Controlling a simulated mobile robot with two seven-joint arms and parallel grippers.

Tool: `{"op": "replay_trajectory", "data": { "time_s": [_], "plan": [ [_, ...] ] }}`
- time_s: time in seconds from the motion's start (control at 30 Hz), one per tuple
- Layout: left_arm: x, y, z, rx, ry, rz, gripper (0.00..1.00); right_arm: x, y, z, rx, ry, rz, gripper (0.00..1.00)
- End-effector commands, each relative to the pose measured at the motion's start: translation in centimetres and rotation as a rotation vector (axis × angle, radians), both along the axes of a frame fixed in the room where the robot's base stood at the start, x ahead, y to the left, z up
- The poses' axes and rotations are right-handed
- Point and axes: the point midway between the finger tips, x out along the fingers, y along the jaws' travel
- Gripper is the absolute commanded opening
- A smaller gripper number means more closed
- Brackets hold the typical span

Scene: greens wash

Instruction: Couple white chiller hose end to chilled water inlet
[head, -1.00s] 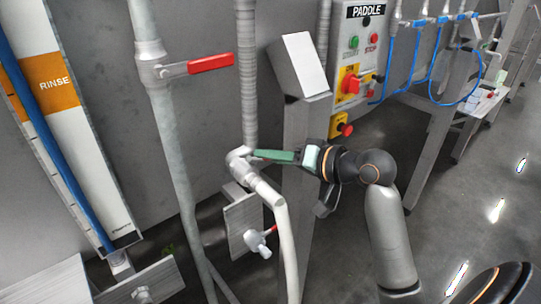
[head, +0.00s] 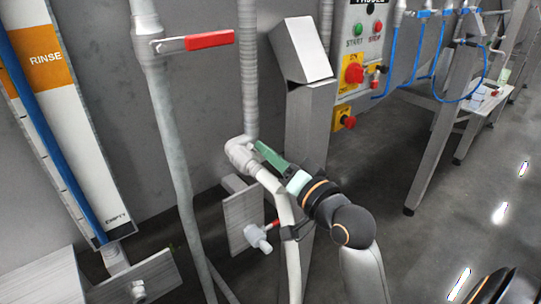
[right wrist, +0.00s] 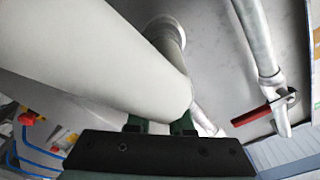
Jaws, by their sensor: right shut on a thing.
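The white hose (head: 291,250) rises from the bottom edge and bends up-left to a pale elbow fitting (head: 240,152) below a ribbed grey pipe. My right gripper (head: 262,150), with green fingers, reaches up-left against the hose just beside this elbow. In the right wrist view the gripper (right wrist: 160,124) is shut at the edge of a large white cylinder (right wrist: 100,60), seemingly the hose, which hides much of the contact. A small white valve fitting (head: 258,238) with a red lever sits on a metal bracket left of the hose. I cannot tell which fitting is the chilled water inlet.
A galvanised pipe (head: 173,140) with a red lever handle (head: 209,39) stands to the left. A grey post (head: 309,125) and a control box (head: 358,60) with buttons stand behind my right arm. Open floor (head: 420,250) lies to the right.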

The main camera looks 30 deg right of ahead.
Motion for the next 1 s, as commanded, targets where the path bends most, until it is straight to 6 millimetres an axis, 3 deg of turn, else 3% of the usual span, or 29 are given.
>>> {"op": "replay_trajectory", "data": {
  "time_s": [0.57,0.6,0.87,1.0],
  "plan": [
    [-0.02,0.0,-0.43,0.0,0.0,0.0,0.5,-0.05,0.11,-0.11,0.002,-0.032,-0.033,0.0],
    [-0.02,0.0,-0.43,0.0,0.0,0.0,0.5,-0.05,0.11,-0.11,0.002,-0.032,-0.033,0.22],
    [-0.02,0.0,-0.43,0.0,0.0,0.0,0.5,-0.04,0.13,-0.12,0.002,-0.032,-0.032,0.5],
    [-0.02,0.0,-0.43,0.0,0.0,0.0,0.5,-0.03,0.14,-0.13,0.002,-0.031,-0.031,0.5]
  ]
}}
